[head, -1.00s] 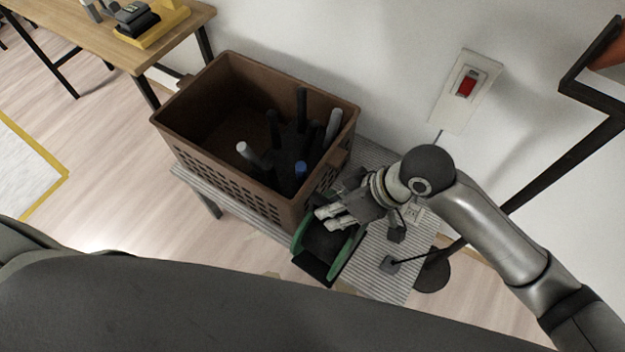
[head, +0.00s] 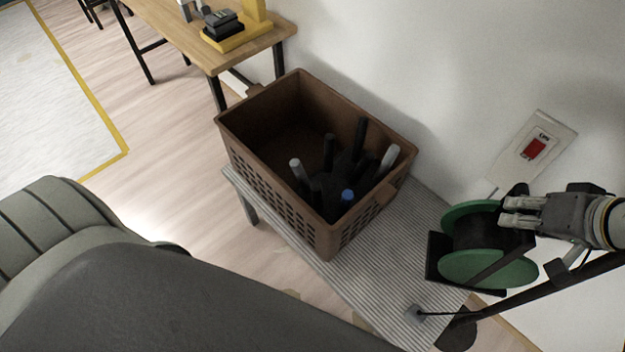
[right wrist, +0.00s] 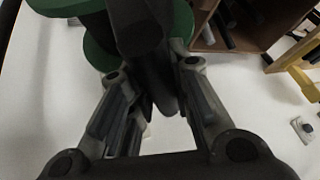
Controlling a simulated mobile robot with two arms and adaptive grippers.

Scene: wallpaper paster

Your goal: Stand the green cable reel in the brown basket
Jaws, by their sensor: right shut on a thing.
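The green cable reel (head: 488,268) has two green discs, a black drum and a black frame. It is at the right in the head view, apart from the basket and seemingly above the striped table. My right gripper (head: 512,212) is shut on the reel's black upper part. In the right wrist view the reel (right wrist: 100,45) is at the upper left, by the fingers (right wrist: 150,95). The brown basket (head: 285,205) is left of the reel, open at the top. Its right part holds a dark object with several upright rods; its left part looks empty. My left gripper is out of view.
The basket stands on a grey striped table (head: 400,255). A wall with a red switch (head: 535,148) is behind. A black stand (head: 540,285) is at the right. A wooden table (head: 215,52) with a yellow-and-black device (head: 240,35) is at the upper left.

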